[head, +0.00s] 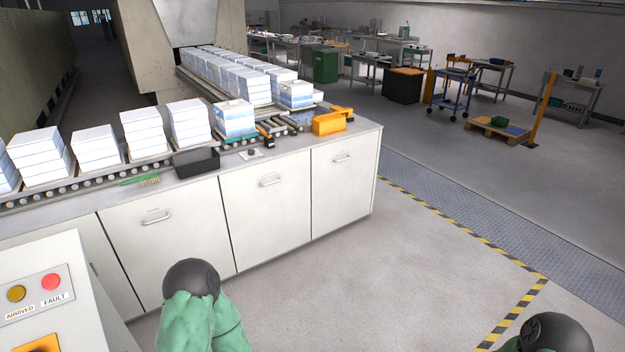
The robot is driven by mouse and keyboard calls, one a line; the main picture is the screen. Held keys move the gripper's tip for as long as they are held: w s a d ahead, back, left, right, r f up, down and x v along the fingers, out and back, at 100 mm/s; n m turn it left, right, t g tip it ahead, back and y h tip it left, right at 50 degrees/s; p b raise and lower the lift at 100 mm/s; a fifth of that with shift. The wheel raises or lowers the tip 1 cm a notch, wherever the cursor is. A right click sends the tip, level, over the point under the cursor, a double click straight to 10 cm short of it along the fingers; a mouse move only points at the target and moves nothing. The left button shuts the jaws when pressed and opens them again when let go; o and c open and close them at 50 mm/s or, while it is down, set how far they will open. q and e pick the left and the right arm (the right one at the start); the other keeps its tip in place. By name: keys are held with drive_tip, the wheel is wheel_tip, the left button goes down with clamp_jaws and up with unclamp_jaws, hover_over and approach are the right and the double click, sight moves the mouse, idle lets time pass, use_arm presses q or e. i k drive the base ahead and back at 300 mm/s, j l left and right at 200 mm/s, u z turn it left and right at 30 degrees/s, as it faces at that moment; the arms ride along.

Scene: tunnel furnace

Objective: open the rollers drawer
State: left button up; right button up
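A white cabinet (222,233) under the roller line has several flat fronts, and three of them show bar handles. The left front (165,250) has a handle (157,216), the middle front (268,210) has a handle (270,181), and the right front (340,185) has a handle (343,158). All these fronts look shut and flush. No label tells me which one is the rollers drawer. Parts of my two green and dark grey arms show at the bottom edge, apart from the cabinet. Neither gripper is in view.
White stacks (190,123) stand on the roller conveyor (90,174). A black bin (196,161), green brush (140,180) and orange device (330,121) lie on the counter. A control panel (40,297) stands at lower left. The floor (340,275) before the right fronts is clear.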

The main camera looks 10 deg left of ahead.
sight(267, 204)
drive_tip(key=i+l+u, duration=0.15)
drive_tip(key=i, duration=0.2)
drive_tip(key=i+l+u, duration=0.15)
drive_tip(key=i+j+u, duration=0.1)
drive_tip(key=i+u, duration=0.7)
drive_tip(key=i+l+u, duration=0.35)
drive_tip(key=i, duration=0.2)
drive_tip(key=i+j, duration=0.15)
drive_tip(key=i, duration=0.35)
drive_tip(key=i+j, duration=0.15)
drive_tip(key=i, duration=0.3)
drive_tip(key=i+j+z, duration=0.1)
drive_tip(key=i, duration=0.4)
